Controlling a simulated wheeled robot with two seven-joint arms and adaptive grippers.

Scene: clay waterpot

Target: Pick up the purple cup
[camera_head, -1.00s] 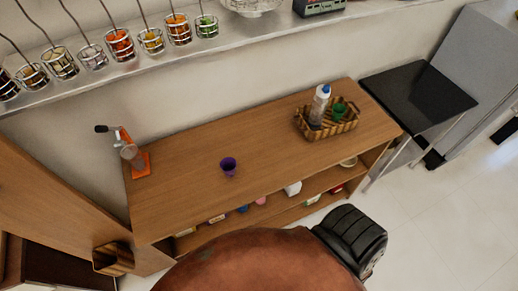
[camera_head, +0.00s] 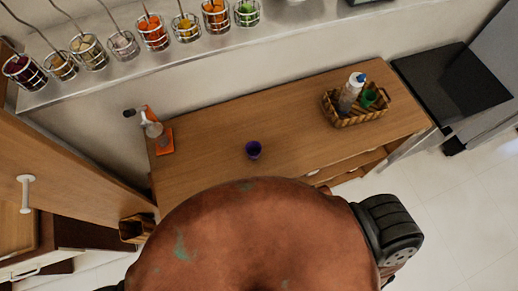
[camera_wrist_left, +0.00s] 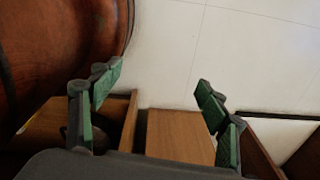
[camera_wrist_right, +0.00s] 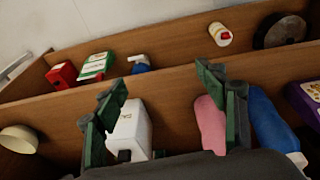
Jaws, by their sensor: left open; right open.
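The purple cup (camera_head: 253,149) stands upright on the wooden counter (camera_head: 210,160), near its front edge, in the head view. In the left wrist view my left gripper (camera_wrist_left: 158,88) is open and empty, over floor and wooden furniture. In the right wrist view my right gripper (camera_wrist_right: 160,92) is open, in front of shelves of goods, with a white carton (camera_wrist_right: 130,130) and a pink item (camera_wrist_right: 210,125) beyond its fingers. The cup is in neither wrist view.
A wicker basket (camera_head: 340,119) with a bottle (camera_head: 351,93) and green cup (camera_head: 370,97) stands at the counter's right. An orange-based device (camera_head: 163,141) stands at its left. A shelf with wire jars (camera_head: 152,33) runs above. The counter's middle is mostly clear.

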